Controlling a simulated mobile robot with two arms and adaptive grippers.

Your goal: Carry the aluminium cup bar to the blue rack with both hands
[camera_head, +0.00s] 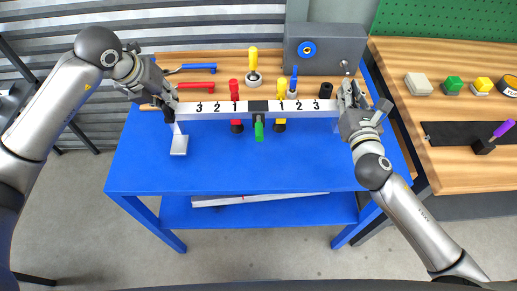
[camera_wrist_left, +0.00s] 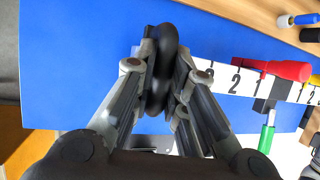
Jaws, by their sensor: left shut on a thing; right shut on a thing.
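The aluminium cup bar (camera_head: 216,108) is a long pale bar marked 3 2 1 and 1 2 3, with a black block at its middle. It spans left to right over the blue rack (camera_head: 230,170); I cannot tell whether it touches anything below. My left gripper (camera_head: 170,98) is shut on its left end, and my right gripper (camera_head: 350,98) is shut on its right end. In the left wrist view, the bar (camera_wrist_left: 232,80) runs right from the shut left fingers (camera_wrist_left: 162,75), which hide its end. A silvery foot (camera_head: 179,145) shows below the left end.
Red-, yellow-, blue- and green-handled tools stand around the bar. A grey box (camera_head: 325,50) stands behind on a wooden board (camera_head: 180,57). A wooden bench (camera_head: 450,170) with blocks is at the right.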

